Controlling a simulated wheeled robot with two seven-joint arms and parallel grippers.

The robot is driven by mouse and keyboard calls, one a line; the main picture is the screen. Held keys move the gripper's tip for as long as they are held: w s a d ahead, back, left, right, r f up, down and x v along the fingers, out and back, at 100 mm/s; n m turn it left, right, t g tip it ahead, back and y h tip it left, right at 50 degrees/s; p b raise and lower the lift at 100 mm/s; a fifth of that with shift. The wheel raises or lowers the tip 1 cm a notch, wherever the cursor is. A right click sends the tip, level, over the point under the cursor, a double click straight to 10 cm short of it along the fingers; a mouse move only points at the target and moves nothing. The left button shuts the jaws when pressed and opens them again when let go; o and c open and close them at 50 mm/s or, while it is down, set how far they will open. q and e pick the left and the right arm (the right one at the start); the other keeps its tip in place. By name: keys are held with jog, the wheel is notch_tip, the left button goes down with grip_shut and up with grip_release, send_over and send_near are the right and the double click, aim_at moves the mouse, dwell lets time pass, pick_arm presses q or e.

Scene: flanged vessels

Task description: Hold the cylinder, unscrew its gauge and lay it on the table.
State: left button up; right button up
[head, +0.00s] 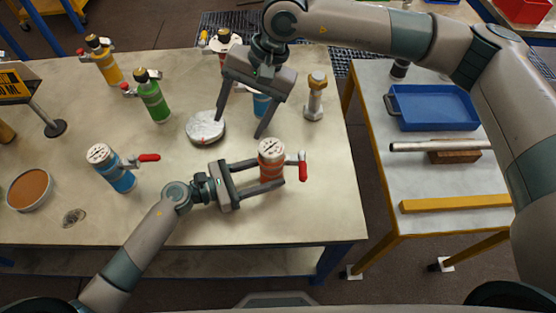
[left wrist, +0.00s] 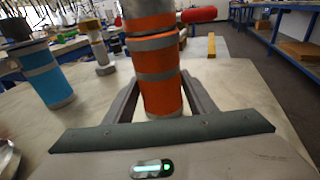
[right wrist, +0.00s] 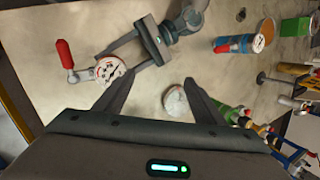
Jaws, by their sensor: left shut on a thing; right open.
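The orange cylinder (head: 271,173) stands upright near the table's front right. Its gauge (head: 269,147) is on top, a round white dial with dark marks, with a red lever (head: 302,165) at the side. My left gripper (head: 282,174) is shut around the cylinder's body; in the left wrist view the orange body (left wrist: 158,78) sits between the fingers. The gauge (right wrist: 110,68) also shows from above in the right wrist view. My right gripper (head: 240,128) is open and empty, pointing down, behind and left of the cylinder and apart from it.
A silver disc (head: 206,128) lies left of my right gripper. A blue cylinder (head: 115,170), a green one (head: 152,98) and a yellow one (head: 104,63) stand further left. A large bolt (head: 315,95) stands behind. The table's front right is clear.

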aim_at(271, 146)
jog(key=d+n+h, duration=0.1)
jog(key=d, duration=0.1)
jog(key=s+d+n+h, duration=0.1)
jog(key=d+h, duration=0.1)
jog(key=d+n+t+h, duration=0.1)
jog(key=d, duration=0.1)
jog(key=shift+s+d+f, duration=0.1)
jog(key=shift+s+f, duration=0.05)
jog(key=shift+s, duration=0.2)
jog(key=shift+f, duration=0.1)
jog(key=shift+f, duration=3.4)
